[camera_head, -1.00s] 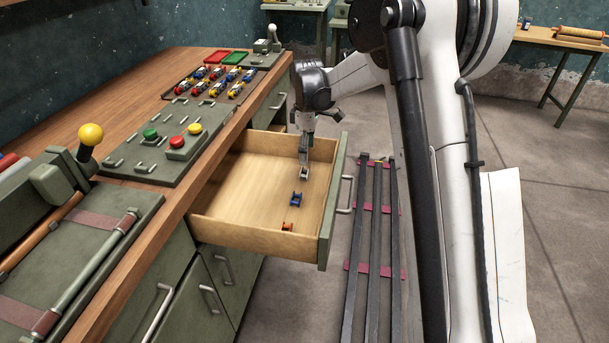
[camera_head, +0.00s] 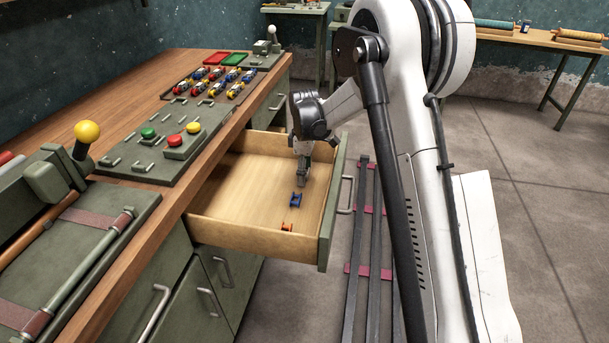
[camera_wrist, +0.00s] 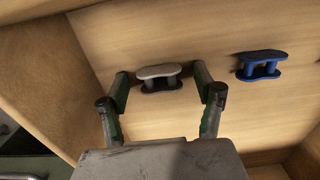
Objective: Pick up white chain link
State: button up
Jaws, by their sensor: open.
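The white chain link (camera_wrist: 158,73) lies on the drawer floor in the wrist view, with a pale top plate and a dark lower plate. My gripper (camera_wrist: 161,84) is open, with one finger on each side of the link and a gap to both. In the head view my gripper (camera_head: 302,183) reaches down into the open drawer (camera_head: 250,240), and the white link is hidden there. A blue chain link (camera_head: 296,199) lies just in front of my gripper; it also shows in the wrist view (camera_wrist: 262,64), right of the right finger. An orange chain link (camera_head: 287,227) lies nearer the drawer's front wall.
The drawer's left floor is clear.

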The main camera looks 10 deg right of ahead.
jog(key=c, duration=1.3)
jog(key=shift+o, duration=0.2)
